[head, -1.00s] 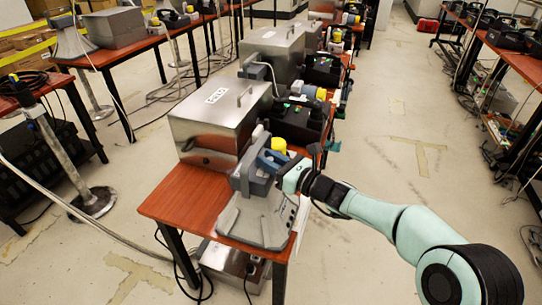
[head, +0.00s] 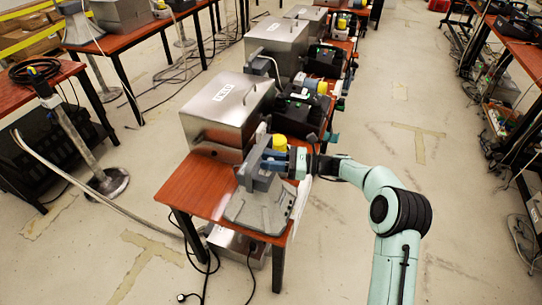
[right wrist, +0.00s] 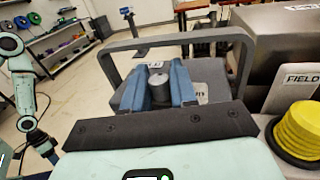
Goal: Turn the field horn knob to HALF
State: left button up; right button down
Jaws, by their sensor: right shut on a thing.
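The grey field horn (head: 258,213) stands at the near end of the red-brown table, its flared mouth toward me. My right gripper (head: 276,160) reaches in from the right at the horn's upper body. In the right wrist view, the small grey round knob (right wrist: 157,86) sits between the blue fingers of the right gripper (right wrist: 158,92), which are shut on it. The knob's pointer and most of its markings are hidden or too small to read. Part of my left arm (right wrist: 20,82) shows at the left edge of the right wrist view; its jaws are unclear.
A steel box (head: 228,112) stands behind the horn, with its FIELD label visible in the right wrist view (right wrist: 303,78). A yellow ribbed beacon (right wrist: 300,130) is close by on the right. A grey handle frame (right wrist: 180,42) arches around the fingers. Cables hang below the table.

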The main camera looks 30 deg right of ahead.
dwell(0.4)
jog(key=c, duration=1)
grip_release()
jog(key=shift+c, duration=0.2)
jog(key=v, duration=1.3)
jog(key=shift+d, duration=0.25)
